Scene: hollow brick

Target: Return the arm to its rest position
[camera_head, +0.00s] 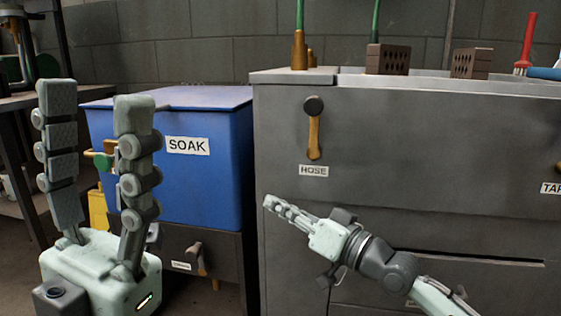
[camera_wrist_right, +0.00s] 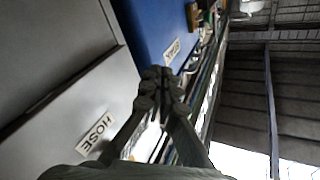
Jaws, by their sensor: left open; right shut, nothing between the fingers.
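My left gripper (camera_head: 96,150) stands upright at the left of the head view, its two fingers wide apart with nothing between them. My right gripper (camera_head: 282,206) reaches in from the lower right in the head view, in front of the grey cabinet below the HOSE label. Its fingers are together and empty, pointing up and left. In the right wrist view the closed fingers (camera_wrist_right: 160,85) show in the middle, with the HOSE label to their left and the blue bin beyond.
The grey cabinet (camera_head: 400,150) carries a handle (camera_head: 314,130) above the HOSE label (camera_head: 314,171). Two hollow bricks (camera_head: 388,60) (camera_head: 471,63) and a red-handled brush (camera_head: 527,45) are on its top. The blue SOAK bin (camera_head: 215,185) stands behind my left gripper, above a lower handle (camera_head: 197,258).

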